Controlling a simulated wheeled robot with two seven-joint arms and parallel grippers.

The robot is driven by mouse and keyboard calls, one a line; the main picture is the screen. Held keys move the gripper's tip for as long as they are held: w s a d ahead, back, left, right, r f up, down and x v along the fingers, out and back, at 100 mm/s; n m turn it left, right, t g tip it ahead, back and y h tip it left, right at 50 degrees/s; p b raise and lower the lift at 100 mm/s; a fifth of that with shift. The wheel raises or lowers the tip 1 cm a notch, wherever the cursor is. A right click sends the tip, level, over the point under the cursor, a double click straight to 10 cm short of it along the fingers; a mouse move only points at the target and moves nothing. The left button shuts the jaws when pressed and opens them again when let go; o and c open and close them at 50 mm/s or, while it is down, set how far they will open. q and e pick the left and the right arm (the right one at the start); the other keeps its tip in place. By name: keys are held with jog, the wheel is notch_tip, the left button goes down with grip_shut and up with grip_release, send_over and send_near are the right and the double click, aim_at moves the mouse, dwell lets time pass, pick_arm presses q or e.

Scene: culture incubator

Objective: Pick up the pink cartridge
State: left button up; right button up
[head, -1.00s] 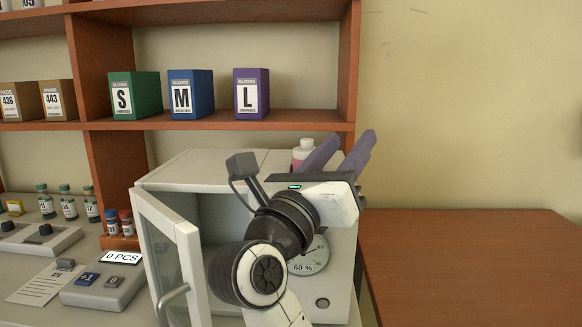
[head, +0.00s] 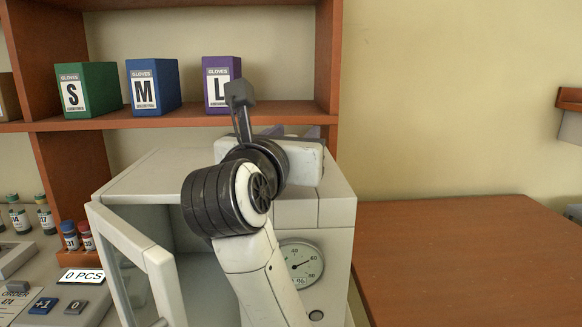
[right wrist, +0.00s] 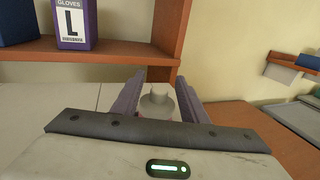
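The incubator's glass door (head: 150,262) stands open at the left, and my arm hides part of the opening. My left gripper is not in view.
Glove boxes S (head: 87,88), M (head: 153,87) and L (head: 216,80) stand on the shelf (head: 170,119) above. Small vials (head: 70,236) and a button console (head: 75,305) are at the left. The brown table (head: 460,255) at the right is mostly clear.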

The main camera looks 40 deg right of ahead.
jog(key=x, duration=0.2)
jog(key=shift+w+d, duration=0.2)
jog(key=shift+w, duration=0.05)
grip_shut()
